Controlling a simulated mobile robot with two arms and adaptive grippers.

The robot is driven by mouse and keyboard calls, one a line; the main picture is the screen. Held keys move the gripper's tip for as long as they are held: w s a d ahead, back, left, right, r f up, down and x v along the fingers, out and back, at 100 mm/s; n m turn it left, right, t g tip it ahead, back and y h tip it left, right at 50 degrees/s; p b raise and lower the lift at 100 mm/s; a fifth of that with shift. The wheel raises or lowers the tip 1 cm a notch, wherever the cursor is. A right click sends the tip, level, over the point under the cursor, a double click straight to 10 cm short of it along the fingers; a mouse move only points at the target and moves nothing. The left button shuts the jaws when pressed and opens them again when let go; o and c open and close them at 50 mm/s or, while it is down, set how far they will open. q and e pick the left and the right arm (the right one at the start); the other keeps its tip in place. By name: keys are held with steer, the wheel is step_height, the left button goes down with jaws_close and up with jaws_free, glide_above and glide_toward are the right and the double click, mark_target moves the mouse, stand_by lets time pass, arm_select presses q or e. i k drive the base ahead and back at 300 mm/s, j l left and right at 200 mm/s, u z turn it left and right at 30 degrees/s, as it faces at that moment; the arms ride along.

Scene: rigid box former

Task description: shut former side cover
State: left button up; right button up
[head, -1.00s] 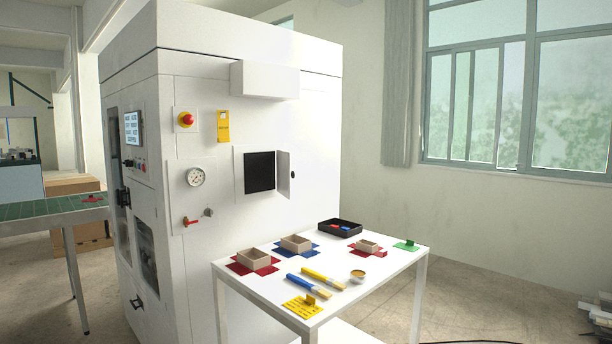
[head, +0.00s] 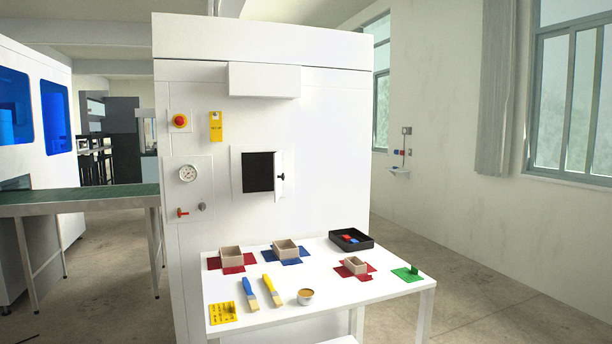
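The box former (head: 330,140) is a tall white machine, now seen nearly face-on in the head view. Its side cover (head: 280,172) is a small white hinged panel with a dark knob, standing open at the right edge of a square dark opening (head: 258,172). The cover is seen almost edge-on. Neither of my grippers is in the head view.
A white table (head: 390,288) stands close in front of the machine, below the opening. It holds small boxes on coloured crosses, two brushes (head: 272,290), a tin (head: 305,297) and a black tray (head: 366,243). A green conveyor (head: 80,196) is at left. Floor at right is clear.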

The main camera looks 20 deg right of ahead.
mark_target(278, 176)
steer(key=i+l, duration=0.1)
steer(key=l, duration=0.4)
steer(key=i+l, duration=0.1)
steer(key=l, duration=0.35)
steer(key=i+l, duration=0.1)
steer(key=l, duration=0.4)
steer(key=i+l, duration=0.15)
steer(key=l, duration=0.35)
